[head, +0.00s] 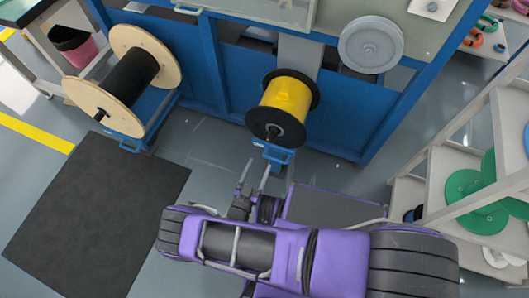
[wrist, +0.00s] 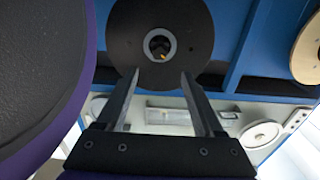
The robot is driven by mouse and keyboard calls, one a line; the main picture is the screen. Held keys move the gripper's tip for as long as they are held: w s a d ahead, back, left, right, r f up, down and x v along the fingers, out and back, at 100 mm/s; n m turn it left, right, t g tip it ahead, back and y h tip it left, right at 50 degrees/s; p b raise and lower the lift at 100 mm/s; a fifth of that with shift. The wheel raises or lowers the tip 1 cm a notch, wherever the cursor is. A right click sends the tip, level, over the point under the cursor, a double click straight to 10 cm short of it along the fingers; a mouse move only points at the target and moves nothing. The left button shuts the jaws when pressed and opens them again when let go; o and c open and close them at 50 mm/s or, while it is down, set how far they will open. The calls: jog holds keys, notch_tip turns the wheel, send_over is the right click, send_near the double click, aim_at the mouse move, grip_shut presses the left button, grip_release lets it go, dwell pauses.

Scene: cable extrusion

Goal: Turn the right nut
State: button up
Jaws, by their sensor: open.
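The yellow cable reel (head: 287,97) with black flanges sits on a blue stand at the front of the blue machine. A small nut (head: 272,131) shows at the hub of its near flange. In the wrist view the black flange (wrist: 185,65) faces me at the top. The grey ring-shaped nut (wrist: 160,43) with a dark centre lies on it, beyond and roughly between my fingertips. My gripper (head: 256,174) is open and empty, apart from the reel and in front of it. Its two fingers (wrist: 159,75) point at the flange.
A wooden reel of black cable (head: 131,80) stands at left on its own blue stand. A dark mat (head: 95,215) lies on the floor in front of it. White shelves (head: 460,160) with green discs stand at right. Grey floor is open between mat and machine.

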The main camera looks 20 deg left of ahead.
jog(key=s, duration=0.5)
jog(key=shift+s+a, duration=0.2)
jog(key=shift+s, duration=0.2)
